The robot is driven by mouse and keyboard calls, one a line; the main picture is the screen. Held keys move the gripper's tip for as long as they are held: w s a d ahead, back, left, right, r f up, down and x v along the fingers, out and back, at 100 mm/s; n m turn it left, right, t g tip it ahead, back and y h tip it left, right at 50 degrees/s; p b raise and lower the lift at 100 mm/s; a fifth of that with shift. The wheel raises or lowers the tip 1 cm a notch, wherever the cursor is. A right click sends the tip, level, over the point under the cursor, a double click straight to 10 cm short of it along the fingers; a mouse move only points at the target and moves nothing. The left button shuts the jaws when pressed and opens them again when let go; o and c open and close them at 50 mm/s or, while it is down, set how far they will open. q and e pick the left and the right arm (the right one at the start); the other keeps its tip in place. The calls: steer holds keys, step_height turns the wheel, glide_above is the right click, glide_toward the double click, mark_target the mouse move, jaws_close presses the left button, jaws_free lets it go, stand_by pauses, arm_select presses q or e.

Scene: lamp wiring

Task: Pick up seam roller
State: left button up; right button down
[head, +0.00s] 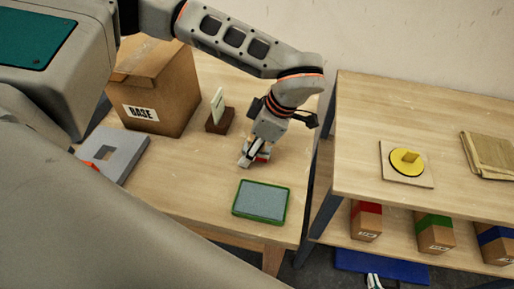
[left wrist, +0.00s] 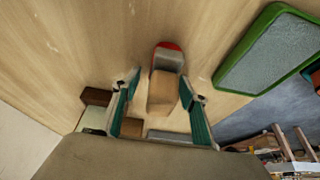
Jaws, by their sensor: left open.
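The seam roller, as I take it, is a red and grey piece with a tan wooden block-like part (left wrist: 163,88). It lies on the wooden table; only a bit of red (head: 264,156) shows under the gripper in the head view. My left gripper (left wrist: 160,82) is open, with one green-padded finger on each side of the tan part. It does not look shut on the piece; contact cannot be told. In the head view this gripper (head: 250,158) points down at the table and hides most of the piece. I do not see my right gripper.
A green-rimmed tray (head: 262,202) lies close by at the table's front. A brown block with a card (head: 218,120), a cardboard box (head: 155,95) and a grey plate (head: 115,152) stand left. A shelf (head: 440,205) with a yellow disc (head: 405,164) stands right, beyond a gap.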

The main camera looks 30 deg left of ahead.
arm_select(q)
jaws_close()
step_height(320, 180, up, 20)
steer(key=p, duration=0.1)
stand_by(0.8)
